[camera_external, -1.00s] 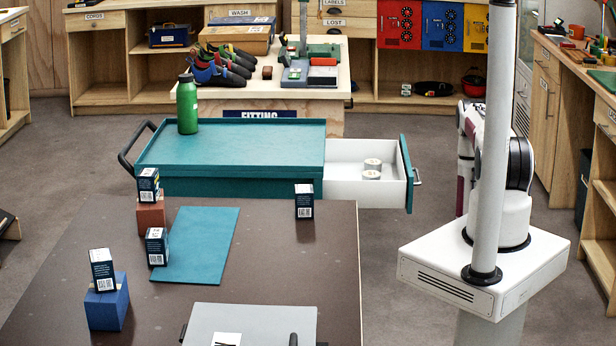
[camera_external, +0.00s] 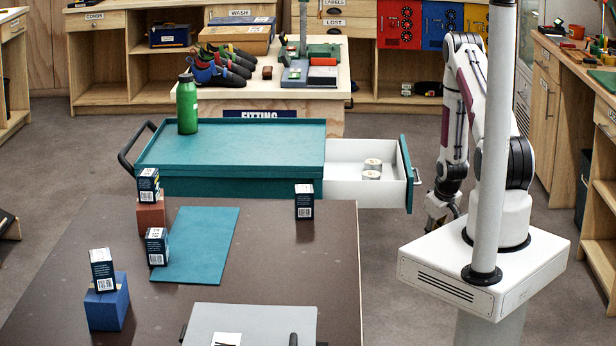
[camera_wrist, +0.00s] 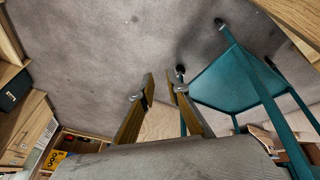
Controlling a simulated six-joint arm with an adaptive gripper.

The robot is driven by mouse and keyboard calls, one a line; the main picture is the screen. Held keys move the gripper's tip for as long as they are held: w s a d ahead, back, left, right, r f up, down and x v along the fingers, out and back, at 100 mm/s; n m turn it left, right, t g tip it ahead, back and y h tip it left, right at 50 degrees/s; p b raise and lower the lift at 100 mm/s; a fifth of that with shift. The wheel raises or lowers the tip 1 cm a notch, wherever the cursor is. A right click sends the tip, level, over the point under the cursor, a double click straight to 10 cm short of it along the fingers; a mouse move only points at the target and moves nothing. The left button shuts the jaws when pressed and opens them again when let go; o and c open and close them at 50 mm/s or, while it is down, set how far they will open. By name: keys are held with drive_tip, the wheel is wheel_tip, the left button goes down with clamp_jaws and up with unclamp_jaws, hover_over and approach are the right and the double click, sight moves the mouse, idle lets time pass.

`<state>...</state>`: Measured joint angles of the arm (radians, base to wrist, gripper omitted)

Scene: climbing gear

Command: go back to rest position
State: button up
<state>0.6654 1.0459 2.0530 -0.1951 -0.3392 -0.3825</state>
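My gripper (camera_external: 441,212) hangs low beside my base, to the right of the open drawer, with my arm folded down above it.
The teal cart's white drawer (camera_external: 340,190) is pulled out and holds two white rolls. A brown table (camera_external: 290,260) carries several dark boxes, a teal mat (camera_external: 205,245) and a blue block (camera_external: 106,305). Grey floor lies between cart and base.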

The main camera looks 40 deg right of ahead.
drive_tip(key=s+a+r, duration=0.6)
drive_tip(key=a+r, duration=0.4)
drive_tip(key=r, duration=0.5)
drive_tip(key=s+a+r+t+y, duration=0.1)
drive_tip(key=s+a+r, duration=0.5)
drive_tip(key=a+r, duration=0.4)
drive_tip(key=s+a+r+n+y, duration=0.1)
drive_tip(key=s+a+r, duration=0.6)
drive_tip(key=r, duration=1.5)
drive_tip(key=shift+a+r+t, duration=0.25)
drive_tip(key=shift+a+t, duration=0.15)
drive_tip(key=shift+a, duration=1.15)
